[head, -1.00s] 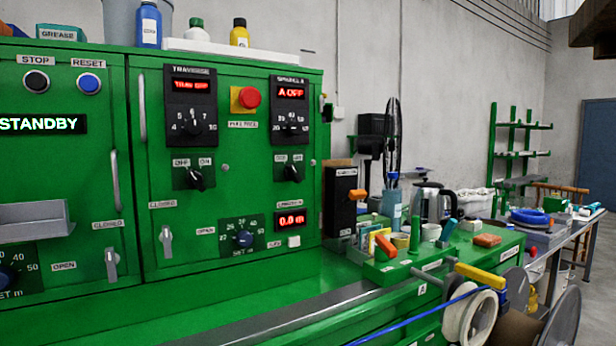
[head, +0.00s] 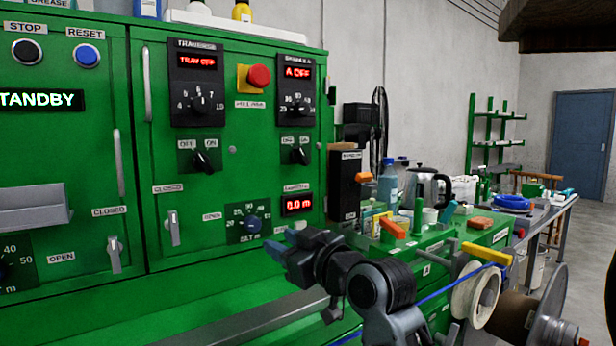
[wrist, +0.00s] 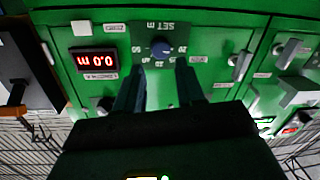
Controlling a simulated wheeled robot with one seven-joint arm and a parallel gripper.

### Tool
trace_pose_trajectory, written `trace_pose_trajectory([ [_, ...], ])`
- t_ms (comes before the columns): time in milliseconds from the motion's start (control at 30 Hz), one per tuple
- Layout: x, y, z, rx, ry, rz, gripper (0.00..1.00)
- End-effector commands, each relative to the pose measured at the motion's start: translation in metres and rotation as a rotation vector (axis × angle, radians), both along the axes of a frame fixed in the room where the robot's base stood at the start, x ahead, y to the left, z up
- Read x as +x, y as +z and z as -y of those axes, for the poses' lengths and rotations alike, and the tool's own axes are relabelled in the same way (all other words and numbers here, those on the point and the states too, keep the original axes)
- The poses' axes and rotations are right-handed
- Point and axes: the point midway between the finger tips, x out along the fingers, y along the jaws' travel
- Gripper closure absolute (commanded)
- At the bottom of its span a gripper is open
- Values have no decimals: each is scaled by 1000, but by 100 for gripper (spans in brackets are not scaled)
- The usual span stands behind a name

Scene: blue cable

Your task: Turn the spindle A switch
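The spindle A switch (head: 300,157) is a black rotary knob with OFF and ON labels above it, on the green cabinet door. The red display (head: 298,72) above it reads A OFF. My gripper (head: 284,246) is in front of the cabinet, below the switch and apart from it. In the upside-down wrist view its two fingers (wrist: 158,88) stand apart with nothing between them, framing the SET m dial (wrist: 160,48) beyond. A dark knob beside the left finger, probably the spindle A switch (wrist: 104,104), is partly hidden there.
The similar traverse switch (head: 206,160) is to the left of the spindle A switch. A red stop button (head: 258,77) sits above between them. The length display (head: 298,204) is below. A black box with an orange lever (head: 346,185) stands to the right; the bench beyond is cluttered.

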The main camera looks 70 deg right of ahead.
Motion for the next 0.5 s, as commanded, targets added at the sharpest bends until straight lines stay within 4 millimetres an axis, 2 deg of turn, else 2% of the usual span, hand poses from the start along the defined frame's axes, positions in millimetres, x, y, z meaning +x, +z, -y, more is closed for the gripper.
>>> trace_pose_trajectory([
  [33, -4, 23, 19, -42, -17, 3, 62],
  [200, -22, 81, 60, -154, -46, -36, 62],
  [333, -36, 113, 78, -220, -62, -69, 62],
  [500, -50, 138, 90, -275, -77, -101, 62],
])
